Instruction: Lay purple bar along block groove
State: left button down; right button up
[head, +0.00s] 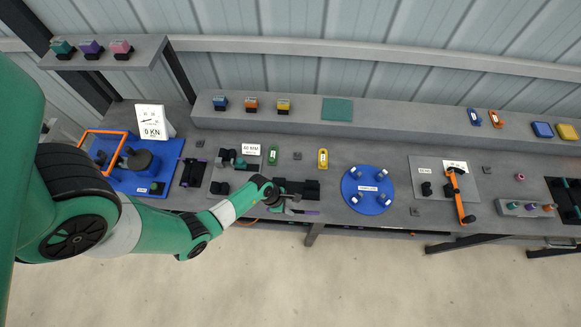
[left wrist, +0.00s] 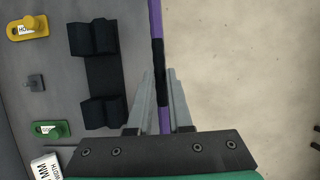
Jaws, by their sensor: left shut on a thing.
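My left gripper (head: 290,208) is shut on the purple bar (head: 308,212), in front of the bench's front edge in the head view. In the left wrist view the purple bar (left wrist: 154,18) with a black middle band runs between the two grey fingers of my left gripper (left wrist: 160,85). A black base with two notched black blocks (left wrist: 92,38) lies to its left, roughly parallel to the bar and apart from it. These blocks also show in the head view (head: 311,188), just behind the gripper. No bar is seen in their notches. My right gripper is not in view.
A green tag (head: 273,155) and a yellow tag (head: 322,158) lie behind the blocks. A blue round plate (head: 367,207) stands to the right. Another black fixture (head: 191,172) is to the left. Open floor lies in front of the bench.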

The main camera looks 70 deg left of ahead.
pick_arm(q)
jog(key=shift+w+a, duration=0.15)
jog(key=shift+a, duration=0.1)
jog(key=w+a+b, duration=0.1)
jog(key=a+b, duration=0.1)
jog(key=a, duration=0.1)
jog(key=w+a+f+b, duration=0.1)
jog(key=w+a+b, duration=0.1)
jog(key=a, duration=0.2)
jog(key=w+a+f+b, duration=0.1)
jog(key=a+b, duration=0.2)
jog(key=shift+w+a+f, duration=0.15)
jog(key=shift+a+f, duration=0.05)
jog(key=shift+a, duration=0.15)
jog(key=shift+f+b, duration=0.4)
jog(key=shift+f, duration=0.15)
jog(key=shift+f, duration=0.65)
jog(key=c, duration=0.8)
grip_release()
jog(key=shift+o, duration=0.2)
